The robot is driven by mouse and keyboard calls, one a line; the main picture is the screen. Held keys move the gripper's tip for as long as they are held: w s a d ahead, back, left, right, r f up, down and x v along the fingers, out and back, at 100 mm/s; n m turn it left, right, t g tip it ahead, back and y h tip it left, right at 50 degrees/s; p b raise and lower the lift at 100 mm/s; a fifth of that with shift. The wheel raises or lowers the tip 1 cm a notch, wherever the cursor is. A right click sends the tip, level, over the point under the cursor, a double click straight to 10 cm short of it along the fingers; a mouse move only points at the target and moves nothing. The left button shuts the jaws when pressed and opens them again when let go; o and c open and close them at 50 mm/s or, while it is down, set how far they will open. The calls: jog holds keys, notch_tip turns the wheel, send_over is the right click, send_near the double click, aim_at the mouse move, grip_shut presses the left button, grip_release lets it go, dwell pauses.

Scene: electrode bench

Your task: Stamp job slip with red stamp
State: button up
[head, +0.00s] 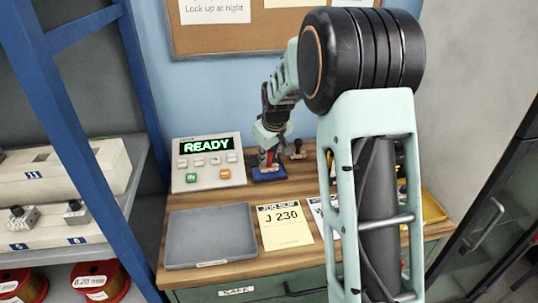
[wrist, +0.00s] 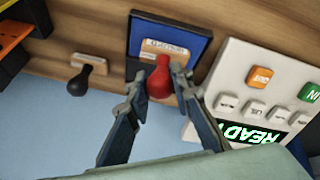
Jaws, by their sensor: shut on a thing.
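The red stamp has a red bulb handle (wrist: 160,84) and a labelled wooden base. My gripper (wrist: 161,76) is shut on the handle, one finger on each side. The stamp base is over a dark blue pad (wrist: 142,28); I cannot tell whether it touches. In the head view, my gripper (head: 268,152) is at the back of the bench, above the blue pad (head: 270,175). The yellow job slip (head: 285,228), marked J 230, lies flat at the bench front. My arm hides the area to its right.
A grey tray (head: 210,235) lies left of the slip. A panel reading READY (head: 208,163) stands behind it, close to the pad. A black-handled stamp (wrist: 88,74) stands beside the pad. Another paper (head: 318,208) is partly hidden by my arm.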

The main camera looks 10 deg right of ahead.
jog(key=shift+s+f+b, duration=0.15)
jog(key=shift+f+b, duration=0.3)
jog(key=shift+f, duration=0.1)
dwell(1.3)
jog(key=shift+r+p, duration=2.25)
jog(key=shift+r, duration=1.4)
